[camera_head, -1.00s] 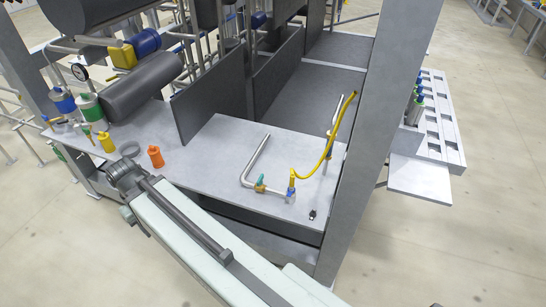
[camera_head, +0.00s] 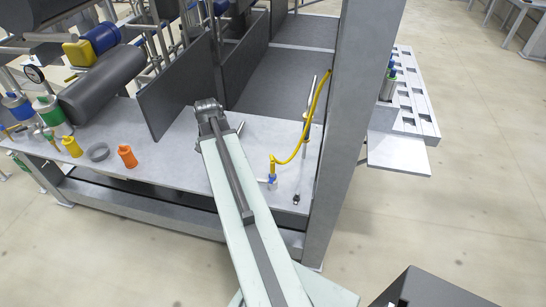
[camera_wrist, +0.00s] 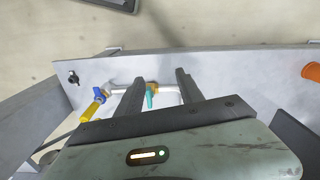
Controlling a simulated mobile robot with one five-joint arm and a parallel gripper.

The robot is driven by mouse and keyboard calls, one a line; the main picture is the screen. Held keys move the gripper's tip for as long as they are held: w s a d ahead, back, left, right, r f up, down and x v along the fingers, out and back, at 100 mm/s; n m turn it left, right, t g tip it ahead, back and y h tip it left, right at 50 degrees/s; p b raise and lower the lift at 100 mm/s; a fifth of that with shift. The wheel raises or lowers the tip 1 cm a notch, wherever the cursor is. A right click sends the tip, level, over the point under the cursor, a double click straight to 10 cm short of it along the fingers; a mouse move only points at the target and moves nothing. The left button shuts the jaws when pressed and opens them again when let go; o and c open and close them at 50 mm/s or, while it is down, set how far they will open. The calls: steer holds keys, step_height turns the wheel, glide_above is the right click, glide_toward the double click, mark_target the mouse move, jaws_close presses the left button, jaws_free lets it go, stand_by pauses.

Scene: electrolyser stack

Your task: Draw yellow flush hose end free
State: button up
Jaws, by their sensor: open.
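The yellow flush hose (camera_head: 318,105) hangs in a curve from the grey post down to a blue end fitting (camera_head: 271,180) on the grey bench top (camera_head: 180,162). In the wrist view the yellow hose end (camera_wrist: 90,111) and its blue fitting (camera_wrist: 100,94) lie left of my gripper (camera_wrist: 160,77). My gripper is open, its two dark fingers apart and clear of the hose. A pale pipe with a teal valve handle (camera_wrist: 151,97) shows between and beyond the fingers. In the head view my arm hides most of this pipe and the fingertips.
An orange fitting (camera_head: 127,157), a yellow fitting (camera_head: 71,147) and a grey ring (camera_head: 97,152) stand on the bench at left. A dark upright plate (camera_head: 176,87) rises behind my arm. The grey post (camera_head: 352,120) stands right of the hose. A small black item (camera_wrist: 73,78) lies on the bench.

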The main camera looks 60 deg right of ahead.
mark_target(272, 168)
steer(key=s+d+m, duration=0.2)
steer(key=s+d, duration=0.2)
steer(key=d, duration=0.1)
steer(key=s+d+m, duration=0.2)
steer(key=s+d, duration=0.3)
steer(key=s+d+f+m, duration=0.1)
steer(key=s+d+m, duration=0.1)
steer(key=s+d, duration=0.2)
steer(key=shift+s+d+m+b, duration=0.3)
steer(key=shift+s+d, duration=0.05)
steer(key=shift+d, duration=0.05)
step_height(272, 168, down, 8)
steer(key=b, duration=0.8)
steer(key=shift+w, duration=0.1)
steer(key=shift+r, duration=0.15)
jaws_close()
